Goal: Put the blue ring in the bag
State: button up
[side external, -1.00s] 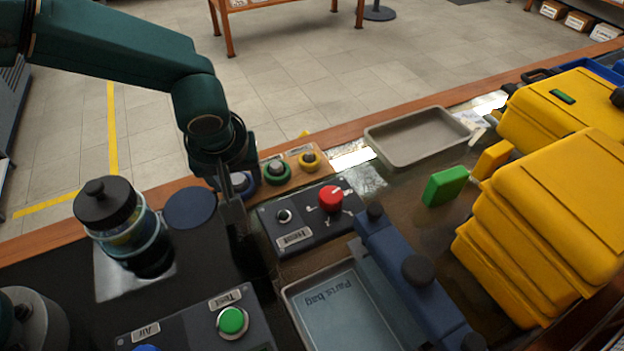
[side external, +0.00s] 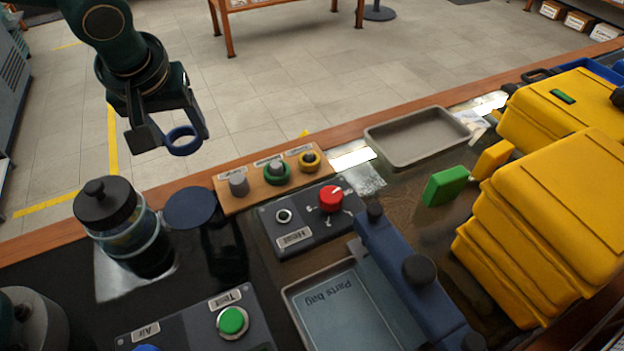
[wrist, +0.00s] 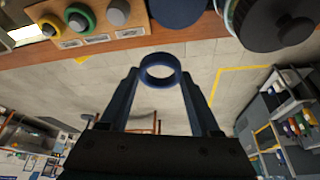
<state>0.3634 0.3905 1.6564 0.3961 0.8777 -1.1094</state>
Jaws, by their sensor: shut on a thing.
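The blue ring (side external: 183,141) is held between the fingers of my gripper (side external: 178,138), raised above the far-left edge of the bench. In the wrist view the ring (wrist: 160,70) sits at the fingertips of my gripper (wrist: 160,76), its hole visible. The parts bag (side external: 345,312) lies in a grey tray at the front middle of the bench, its "Parts bag" label upside down. A blue bar with black knobs (side external: 405,275) stands along the bag's right side. My gripper is well up and to the left of the bag.
A wooden peg board (side external: 265,182) holds a grey peg and green and yellow rings. A heat box with a red knob (side external: 331,198), a lidded jar (side external: 120,230) and a test box with a green button (side external: 232,320) surround the bag. An empty grey tray (side external: 418,138) lies behind.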

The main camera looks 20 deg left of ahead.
jog(key=a+r, duration=0.4)
jog(key=r, duration=0.8)
jog(key=shift+s+a+r, duration=0.15)
jog(key=shift+r, duration=0.1)
dwell(0.4)
